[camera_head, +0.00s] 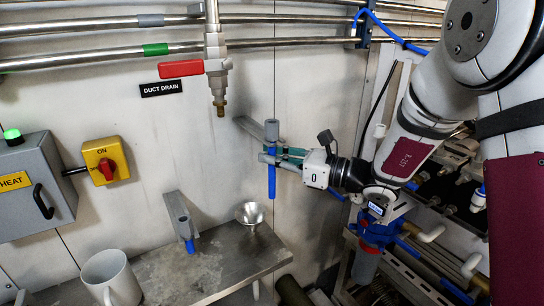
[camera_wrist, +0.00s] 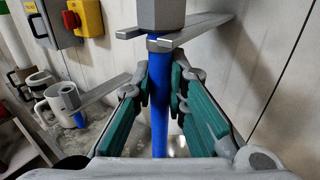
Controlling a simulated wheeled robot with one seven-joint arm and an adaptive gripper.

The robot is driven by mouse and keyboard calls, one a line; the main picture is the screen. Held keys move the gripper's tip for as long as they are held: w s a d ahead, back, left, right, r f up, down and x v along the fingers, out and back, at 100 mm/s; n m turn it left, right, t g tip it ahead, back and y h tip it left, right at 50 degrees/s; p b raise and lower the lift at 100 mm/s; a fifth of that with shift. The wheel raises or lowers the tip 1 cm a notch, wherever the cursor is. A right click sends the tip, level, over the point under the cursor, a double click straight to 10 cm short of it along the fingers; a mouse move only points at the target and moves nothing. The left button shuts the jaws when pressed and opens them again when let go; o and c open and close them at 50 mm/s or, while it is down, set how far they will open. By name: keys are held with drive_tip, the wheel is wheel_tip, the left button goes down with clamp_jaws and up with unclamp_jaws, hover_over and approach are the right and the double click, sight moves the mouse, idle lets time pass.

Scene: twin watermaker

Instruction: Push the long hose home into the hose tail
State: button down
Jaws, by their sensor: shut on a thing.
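The long blue hose (camera_head: 271,182) hangs upright with a thick grey top piece (camera_head: 271,130); the hose (camera_wrist: 159,110) and its grey top (camera_wrist: 160,14) also show in the wrist view. My gripper (camera_head: 284,154) reaches in from the right and is shut on the blue hose just below the grey top, its green pads (camera_wrist: 160,88) on either side. A grey wall bracket (camera_head: 247,127) lies around or right beside the hose; I cannot tell whether the hose rests in it. The brass hose tail (camera_head: 220,109) points down under the valve, up and left of the hose, apart from it.
The valve's red lever (camera_head: 181,69) sticks out left by the DUCT DRAIN label (camera_head: 162,88). A second bracket (camera_head: 177,212) holds a shorter blue piece (camera_head: 190,246). A funnel (camera_head: 250,213) and white mug (camera_head: 110,278) are at the steel shelf (camera_head: 235,278). Pipes cross above.

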drive_tip(key=shift+r, duration=0.1)
drive_tip(key=s+d+b, duration=0.1)
drive_tip(key=s+d, duration=0.9)
drive_tip(key=s, duration=0.5)
drive_tip(key=shift+r, duration=0.2)
drive_tip(key=w+f+x, duration=0.1)
drive_tip(key=f+x, duration=0.1)
drive_tip(key=x, duration=1.9)
drive_tip(key=shift+b, duration=0.3)
